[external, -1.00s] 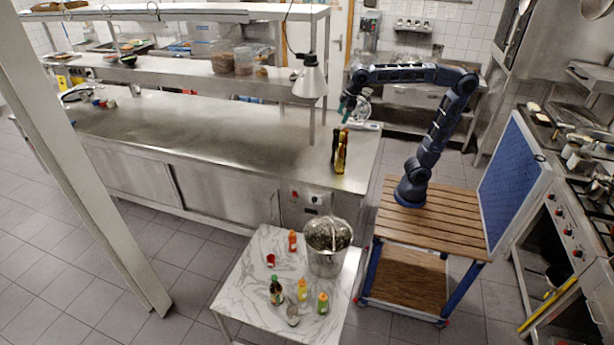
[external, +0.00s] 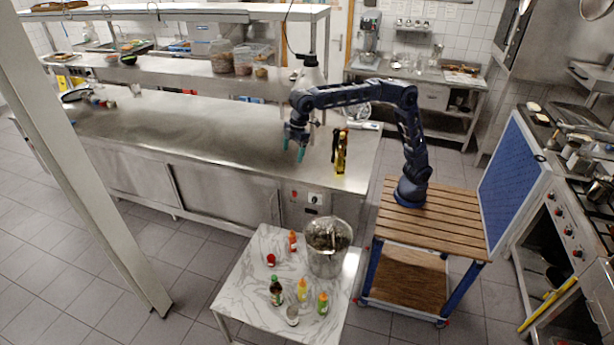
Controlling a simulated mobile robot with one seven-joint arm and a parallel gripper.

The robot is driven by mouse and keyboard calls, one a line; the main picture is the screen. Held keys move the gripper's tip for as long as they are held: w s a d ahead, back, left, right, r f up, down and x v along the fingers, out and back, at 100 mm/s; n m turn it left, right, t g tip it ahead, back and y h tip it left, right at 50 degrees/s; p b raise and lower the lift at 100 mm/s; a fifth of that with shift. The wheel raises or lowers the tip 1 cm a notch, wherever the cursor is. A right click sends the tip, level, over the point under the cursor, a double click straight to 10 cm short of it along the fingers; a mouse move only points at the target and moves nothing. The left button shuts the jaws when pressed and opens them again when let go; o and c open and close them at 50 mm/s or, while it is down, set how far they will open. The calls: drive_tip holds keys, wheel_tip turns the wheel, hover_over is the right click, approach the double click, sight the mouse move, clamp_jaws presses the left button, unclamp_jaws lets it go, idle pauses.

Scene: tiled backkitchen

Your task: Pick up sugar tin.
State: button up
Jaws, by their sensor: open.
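I cannot tell for sure which thing is the sugar tin. A small red container (external: 271,260) on the marble-topped table is one candidate, too small to identify. My gripper (external: 293,149) is open, with its teal fingers pointing down, above the right part of the steel counter (external: 215,135). Nothing shows between the fingers. It is apart from the marble table, which stands lower and nearer the camera.
Dark and yellow bottles (external: 340,152) stand on the counter just right of my gripper. The marble table (external: 250,290) holds a large metal pot (external: 328,262) and several sauce bottles. The counter's middle is clear.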

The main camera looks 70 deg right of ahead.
drive_tip(key=s+a+f+n, duration=0.1)
drive_tip(key=a+f, duration=0.2)
drive_tip(key=a, duration=0.6)
drive_tip(key=s+a+f+n, duration=0.2)
drive_tip(key=a+f, duration=0.1)
drive_tip(key=a, duration=0.5)
drive_tip(key=n+g, duration=0.1)
drive_tip(key=g, duration=0.1)
hover_over(292, 315)
drive_tip(key=d, duration=0.3)
wheel_tip(292, 315, down, 8)
drive_tip(key=r, duration=0.1)
drive_tip(key=f, duration=4.9)
drive_tip(key=shift+w+f, duration=0.25)
drive_tip(key=shift+f, duration=0.05)
drive_tip(key=f, duration=0.3)
drive_tip(key=a+f, duration=0.1)
drive_tip(key=f, duration=0.6)
drive_tip(key=shift+a+f, duration=0.25)
drive_tip(key=shift+a, duration=0.05)
drive_tip(key=c, duration=1.3)
